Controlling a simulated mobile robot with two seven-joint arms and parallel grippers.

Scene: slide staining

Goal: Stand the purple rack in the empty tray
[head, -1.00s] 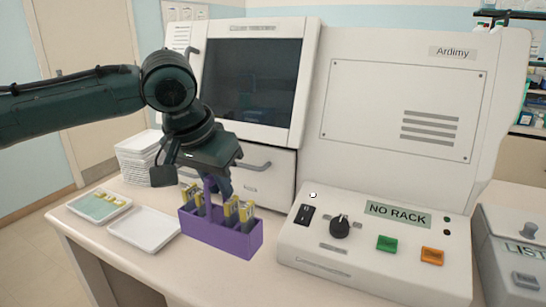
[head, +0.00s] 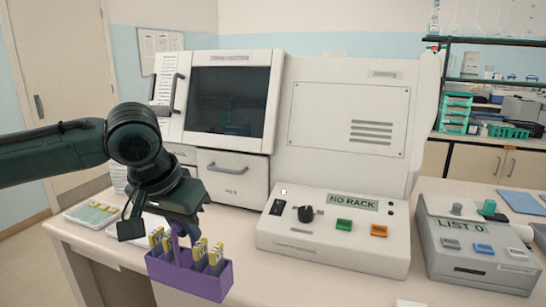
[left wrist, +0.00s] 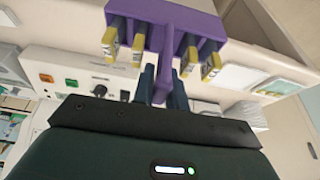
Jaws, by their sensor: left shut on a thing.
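The purple rack (head: 190,277) holds several yellow-tipped slides and hangs upright from my left gripper (head: 176,222). In the left wrist view the fingers (left wrist: 163,88) are shut on the upright handle of the rack (left wrist: 160,32). In the head view the rack shows over the table's front edge; how high it hangs is hard to tell. The empty white tray (head: 152,222) is behind the gripper, mostly hidden in the head view; it also shows in the left wrist view (left wrist: 238,77). My right gripper is out of view.
A tray with greenish slides (head: 94,212) lies left of the empty tray. A stack of white trays (head: 119,177) stands behind. The stainer machine (head: 345,125) and its panel reading NO RACK (head: 325,240) stand to the right. A grey LIST box (head: 475,250) is farther right.

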